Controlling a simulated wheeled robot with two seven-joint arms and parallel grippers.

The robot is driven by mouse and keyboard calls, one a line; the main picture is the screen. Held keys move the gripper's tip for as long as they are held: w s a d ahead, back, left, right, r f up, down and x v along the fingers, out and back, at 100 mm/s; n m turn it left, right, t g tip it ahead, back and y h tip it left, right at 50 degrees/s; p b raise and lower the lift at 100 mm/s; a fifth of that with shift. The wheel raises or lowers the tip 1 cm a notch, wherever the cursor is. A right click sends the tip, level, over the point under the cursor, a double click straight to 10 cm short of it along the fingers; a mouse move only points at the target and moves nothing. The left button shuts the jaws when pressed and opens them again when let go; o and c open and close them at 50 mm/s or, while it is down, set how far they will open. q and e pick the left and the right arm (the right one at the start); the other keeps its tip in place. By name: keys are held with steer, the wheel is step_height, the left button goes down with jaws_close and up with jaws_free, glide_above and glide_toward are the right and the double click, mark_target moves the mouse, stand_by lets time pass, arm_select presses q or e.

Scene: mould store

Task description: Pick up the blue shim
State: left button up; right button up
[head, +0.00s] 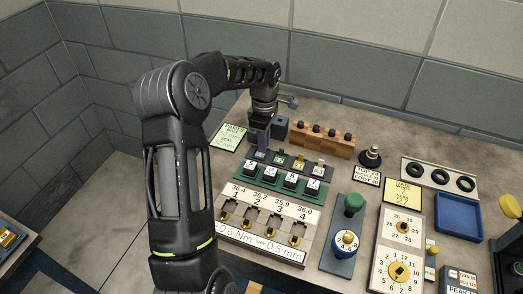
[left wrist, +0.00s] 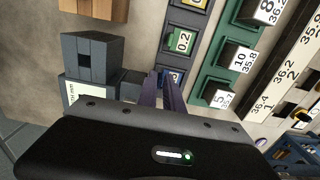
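The blue shim (left wrist: 175,75) shows only in part in the left wrist view, at the near end of a dark rack (left wrist: 187,19), below a green shim (left wrist: 181,41) marked 0.2. My left gripper (left wrist: 162,77) points down at this end of the rack, its two dark fingers a little apart. The fingertips are at the blue shim and partly cover it; I cannot tell whether they touch it. In the head view my left gripper (head: 261,152) is at the rack's left end and hides the blue shim. My right gripper is out of view.
A grey slotted block (left wrist: 91,60) stands close beside the gripper. A green rack (head: 274,184) of numbered black blocks lies in front. A wooden block (head: 322,141) with black knobs stands behind. A blue tray (head: 458,216) is at the right.

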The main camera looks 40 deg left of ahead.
arm_select(q)
steer(key=shift+c, duration=0.3)
jaws_close()
stand_by(0.3)
step_height(320, 180, up, 10)
steer(key=b, duration=0.2)
stand_by(0.8)
